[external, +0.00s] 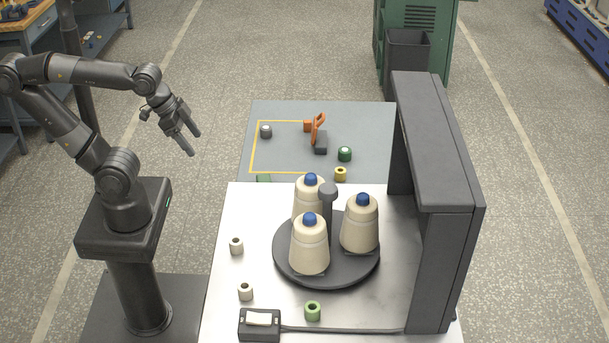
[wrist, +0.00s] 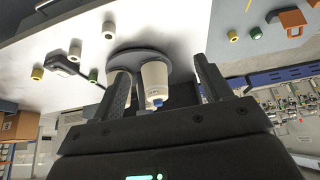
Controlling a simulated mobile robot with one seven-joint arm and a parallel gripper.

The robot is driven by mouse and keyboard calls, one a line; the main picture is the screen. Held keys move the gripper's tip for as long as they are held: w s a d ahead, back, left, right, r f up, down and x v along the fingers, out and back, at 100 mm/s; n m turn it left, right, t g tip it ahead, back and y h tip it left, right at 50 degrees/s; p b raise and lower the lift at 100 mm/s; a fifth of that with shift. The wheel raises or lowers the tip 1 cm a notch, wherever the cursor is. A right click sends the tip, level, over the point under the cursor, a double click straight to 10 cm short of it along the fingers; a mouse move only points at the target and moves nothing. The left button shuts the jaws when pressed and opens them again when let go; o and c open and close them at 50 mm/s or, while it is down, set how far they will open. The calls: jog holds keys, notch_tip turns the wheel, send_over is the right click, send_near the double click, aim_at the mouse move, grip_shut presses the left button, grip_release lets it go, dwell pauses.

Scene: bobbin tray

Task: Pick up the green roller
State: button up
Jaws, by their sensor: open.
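Several green things are in view. A dark green roller (external: 345,154) with a pale top stands on the grey surface beyond the white table; it also shows in the wrist view (wrist: 256,33). Another light green piece (external: 263,179) is mostly hidden behind the white table's far edge. My gripper (external: 193,142) is open and empty, raised in the air left of the grey surface, apart from every roller. In the wrist view its fingers (wrist: 160,64) stand wide.
Three cream bobbins (external: 310,246) with blue tips stand on a dark turntable (external: 283,268). A tall dark frame (external: 437,150) rises at right. A yellow roller (external: 340,174), grey roller (external: 266,131) and orange-handled tool (external: 318,130) are near the dark green roller. A small box (external: 259,325) lies in front.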

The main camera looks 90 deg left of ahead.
jog(key=w+a+r+n, duration=0.1)
jog(key=w+a+r, duration=0.15)
jog(key=w, duration=0.45)
jog(key=w+a+r, duration=0.1)
jog(key=w+a, duration=0.2)
jog(key=w, duration=0.5)
jog(key=n+g+y, duration=0.1)
jog(key=n+g, duration=0.2)
send_over(340, 152)
jog(key=s, duration=0.3)
jog(key=s+d+f+x, duration=0.1)
jog(key=s+x, duration=0.2)
jog(key=x, duration=1.1)
jog(key=s+d+f+x, duration=0.1)
jog(key=s+x, duration=0.2)
jog(key=x, duration=1.6)
jog(key=d+x, duration=0.1)
jog(key=x, duration=0.3)
jog(key=shift+w, duration=0.45)
jog(key=c, duration=1.1)
